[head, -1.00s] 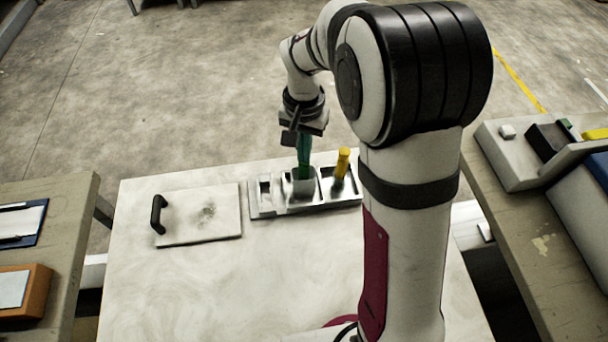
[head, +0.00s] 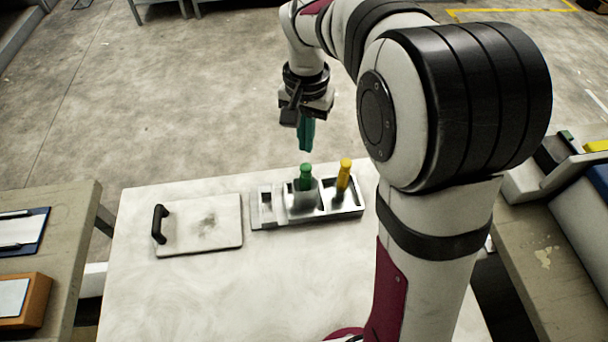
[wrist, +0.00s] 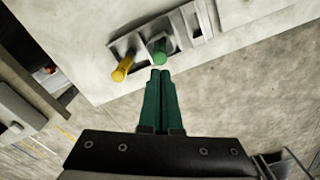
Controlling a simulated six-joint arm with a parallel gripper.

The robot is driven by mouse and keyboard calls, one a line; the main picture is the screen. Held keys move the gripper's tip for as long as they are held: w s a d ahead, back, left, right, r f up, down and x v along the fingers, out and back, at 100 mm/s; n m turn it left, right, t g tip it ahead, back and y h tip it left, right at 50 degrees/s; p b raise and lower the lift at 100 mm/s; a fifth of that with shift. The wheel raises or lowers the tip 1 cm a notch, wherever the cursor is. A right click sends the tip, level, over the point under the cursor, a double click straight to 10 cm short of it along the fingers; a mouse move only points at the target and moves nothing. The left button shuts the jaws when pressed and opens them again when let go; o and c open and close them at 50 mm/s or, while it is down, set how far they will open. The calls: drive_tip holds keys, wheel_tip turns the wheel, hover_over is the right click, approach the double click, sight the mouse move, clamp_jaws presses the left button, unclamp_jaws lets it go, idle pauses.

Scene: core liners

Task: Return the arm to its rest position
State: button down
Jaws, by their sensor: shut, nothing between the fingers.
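My gripper (head: 306,146) has teal fingers pressed together, with nothing between them. It hangs in the air above the far edge of the white table, apart from the things below. In the wrist view the shut fingers (wrist: 157,75) point toward the grey tray (wrist: 197,22). A green-topped cylinder (head: 305,177) stands upright in a grey block in the middle of the metal tray (head: 276,221). A yellow-topped cylinder (head: 344,175) stands slightly tilted in the tray's right compartment. Both also show in the wrist view, green (wrist: 158,52) and yellow (wrist: 122,69).
A pale plate (head: 200,225) with a black handle (head: 158,224) lies left of the tray. Side benches stand left (head: 60,215) and right (head: 530,240). The front of the white table (head: 230,295) is clear. Open floor lies behind it.

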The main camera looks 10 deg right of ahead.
drive_tip(key=s+y, duration=0.1)
drive_tip(key=s, duration=2.4)
drive_tip(key=shift+s+a+r+y, duration=0.25)
drive_tip(key=shift+s+r+y, duration=0.05)
drive_tip(key=shift+s+y, duration=0.1)
